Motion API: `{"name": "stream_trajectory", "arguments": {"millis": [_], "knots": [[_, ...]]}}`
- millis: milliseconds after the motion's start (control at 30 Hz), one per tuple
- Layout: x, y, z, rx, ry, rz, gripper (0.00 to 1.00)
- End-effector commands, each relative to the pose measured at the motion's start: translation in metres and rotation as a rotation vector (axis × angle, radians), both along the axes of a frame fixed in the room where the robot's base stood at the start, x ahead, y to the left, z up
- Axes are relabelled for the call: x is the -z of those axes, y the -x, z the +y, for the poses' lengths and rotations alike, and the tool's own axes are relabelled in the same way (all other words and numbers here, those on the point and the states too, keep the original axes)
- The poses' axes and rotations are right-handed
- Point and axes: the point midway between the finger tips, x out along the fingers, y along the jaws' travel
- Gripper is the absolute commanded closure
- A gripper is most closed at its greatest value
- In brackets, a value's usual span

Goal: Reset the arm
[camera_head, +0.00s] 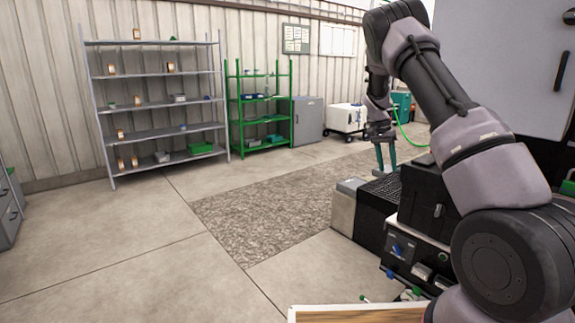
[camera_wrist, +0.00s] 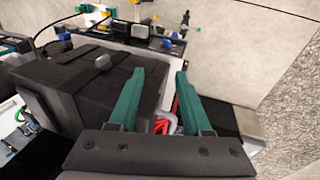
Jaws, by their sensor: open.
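My arm rises at the right of the head view, bends at the top and hangs down to my gripper (camera_head: 385,157). My gripper points down above the black ribbed surface of a dark machine. In the wrist view the two green fingers of my gripper (camera_wrist: 158,85) are apart, with nothing held between them. Under and left of the fingers is a black box (camera_wrist: 85,90). Red and grey parts show between and beyond the fingers, too small to name.
A grey shelf rack (camera_head: 155,103) and a green rack (camera_head: 260,105) stand along the back wall. A grey cabinet (camera_head: 308,120) is beside them. The black machine (camera_head: 430,200) stands under my arm. A wood-topped edge (camera_head: 355,315) is at the front. The floor at left is clear.

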Motion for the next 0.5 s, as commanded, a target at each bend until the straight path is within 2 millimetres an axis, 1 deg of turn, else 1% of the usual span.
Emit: {"name": "stream_trajectory", "arguments": {"millis": [33, 100, 167, 200, 267, 300, 367, 400, 467, 500], "knots": [[-0.026, 0.01, 0.003, -0.004, -0.042, -0.032, 0.51], [-0.055, 0.024, 0.007, -0.018, -0.091, -0.068, 0.51], [-0.078, 0.037, 0.012, -0.032, -0.132, -0.102, 0.51], [-0.094, 0.047, 0.014, -0.044, -0.157, -0.124, 0.51], [-0.116, 0.062, 0.019, -0.063, -0.192, -0.158, 0.51], [-0.13, 0.073, 0.023, -0.077, -0.214, -0.181, 0.51], [-0.15, 0.09, 0.028, -0.099, -0.245, -0.217, 0.51], [-0.163, 0.102, 0.032, -0.116, -0.263, -0.241, 0.51], [-0.182, 0.121, 0.037, -0.142, -0.288, -0.277, 0.51], [-0.193, 0.134, 0.041, -0.16, -0.303, -0.303, 0.51]]}}
